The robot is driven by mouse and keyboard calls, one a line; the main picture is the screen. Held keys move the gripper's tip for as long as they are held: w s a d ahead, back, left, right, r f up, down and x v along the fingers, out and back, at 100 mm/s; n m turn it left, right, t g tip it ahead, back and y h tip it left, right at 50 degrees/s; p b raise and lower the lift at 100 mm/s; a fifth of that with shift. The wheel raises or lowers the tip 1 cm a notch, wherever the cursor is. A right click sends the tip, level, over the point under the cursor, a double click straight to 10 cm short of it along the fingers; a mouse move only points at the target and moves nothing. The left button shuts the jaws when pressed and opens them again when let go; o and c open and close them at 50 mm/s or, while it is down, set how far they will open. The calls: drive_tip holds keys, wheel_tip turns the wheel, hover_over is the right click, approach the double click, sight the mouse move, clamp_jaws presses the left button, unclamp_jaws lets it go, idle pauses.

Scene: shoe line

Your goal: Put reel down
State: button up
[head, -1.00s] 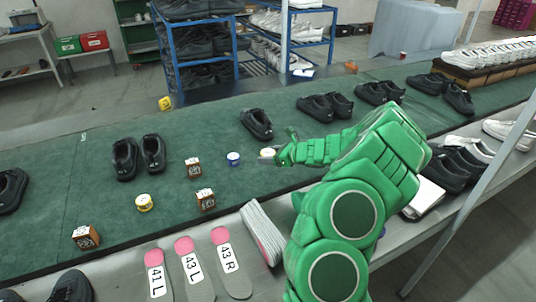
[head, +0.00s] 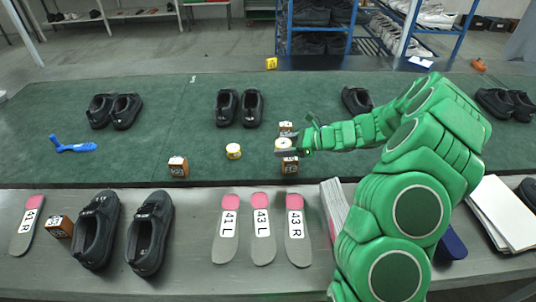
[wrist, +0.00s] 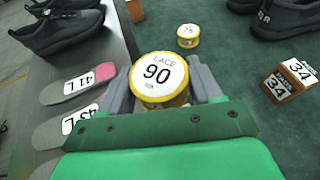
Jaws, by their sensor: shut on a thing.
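The reel is a yellow, round spool with a white top marked "LACE 90" in the wrist view (wrist: 158,76). My gripper (wrist: 160,88) is shut on it, with one grey finger at each side. In the head view my gripper (head: 296,148) holds the reel (head: 283,145) over the near part of the green belt (head: 120,165). Brown boxes stand just behind and just in front of it in that view. I cannot tell how high the reel is above the belt.
Another yellow reel (head: 233,151) stands on the belt to the left. A brown box (head: 178,167), a blue tool (head: 72,146) and black shoes (head: 239,107) are also on the belt. Labelled insoles (head: 262,230) lie on the grey near ledge. Belt is clear around the left middle.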

sight(276, 148)
drive_tip(key=a, duration=0.1)
drive_tip(key=s+a+g, duration=0.1)
drive_tip(key=shift+a+n, duration=0.3)
drive_tip(key=shift+n, duration=0.1)
drive_tip(key=shift+a+f, duration=0.1)
drive_tip(key=shift+a, duration=0.05)
drive_tip(key=w+f, duration=0.2)
drive_tip(key=w, duration=0.2)
drive_tip(key=w+a+f, duration=0.1)
drive_tip(key=w+f, duration=0.2)
drive_tip(key=w, duration=0.1)
drive_tip(key=w+f, duration=0.3)
drive_tip(key=w, duration=0.1)
drive_tip(key=shift+a, duration=0.35)
drive_tip(key=shift+w+a+f, duration=0.1)
drive_tip(key=shift+w+f, duration=0.7)
drive_tip(key=shift+f, duration=1.6)
drive_tip(key=o, duration=0.8)
drive_tip(key=shift+f, duration=0.15)
drive_tip(key=shift+c, duration=0.2)
